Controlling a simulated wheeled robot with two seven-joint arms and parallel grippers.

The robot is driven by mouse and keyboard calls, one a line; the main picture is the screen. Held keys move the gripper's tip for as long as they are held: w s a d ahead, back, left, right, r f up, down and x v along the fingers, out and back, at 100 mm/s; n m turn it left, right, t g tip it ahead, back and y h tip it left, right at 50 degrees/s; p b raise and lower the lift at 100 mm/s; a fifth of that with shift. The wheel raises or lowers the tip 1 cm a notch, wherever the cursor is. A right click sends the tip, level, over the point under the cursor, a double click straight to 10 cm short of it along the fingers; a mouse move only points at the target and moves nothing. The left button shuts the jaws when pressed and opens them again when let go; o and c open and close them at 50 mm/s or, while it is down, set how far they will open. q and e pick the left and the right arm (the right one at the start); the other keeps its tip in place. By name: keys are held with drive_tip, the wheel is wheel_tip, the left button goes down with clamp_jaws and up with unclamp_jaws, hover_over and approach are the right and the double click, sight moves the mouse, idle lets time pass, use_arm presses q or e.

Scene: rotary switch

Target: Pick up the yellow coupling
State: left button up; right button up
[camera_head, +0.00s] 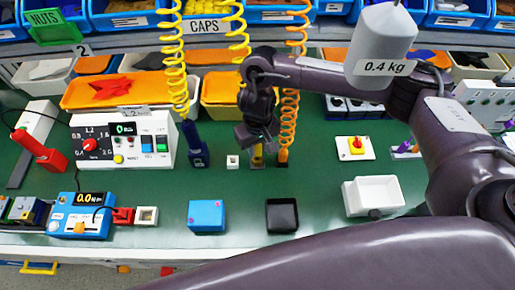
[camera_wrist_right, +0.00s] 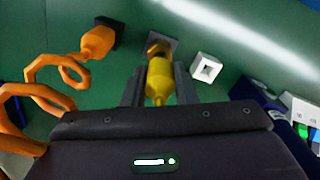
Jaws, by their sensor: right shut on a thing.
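The yellow coupling (camera_wrist_right: 160,76) is between the two fingers of my right gripper (camera_wrist_right: 158,86) in the wrist view, and the gripper is shut on it. Its far end is at a small dark square holder (camera_wrist_right: 160,46); I cannot tell whether it is clear of it. In the head view the coupling (camera_head: 257,156) shows just below my right gripper (camera_head: 255,142), low over the green table, partly hidden by the fingers. My left gripper is not in view.
An orange coupling (camera_wrist_right: 98,42) with an orange coiled hose stands close by. A small white square block (camera_wrist_right: 206,67) is on the other side. A blue tool (camera_head: 195,150), blue box (camera_head: 206,215) and black tray (camera_head: 282,215) are near. A grey 0.4 kg weight (camera_head: 380,45) hangs in front.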

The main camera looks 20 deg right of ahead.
wheel_tip(320, 180, up, 17)
drive_tip(key=p, duration=0.2)
drive_tip(key=shift+p, duration=0.4)
drive_tip(key=o, duration=0.4)
drive_tip(key=c, duration=0.4)
drive_tip(key=shift+r, duration=0.1)
drive_tip(key=shift+r, duration=0.1)
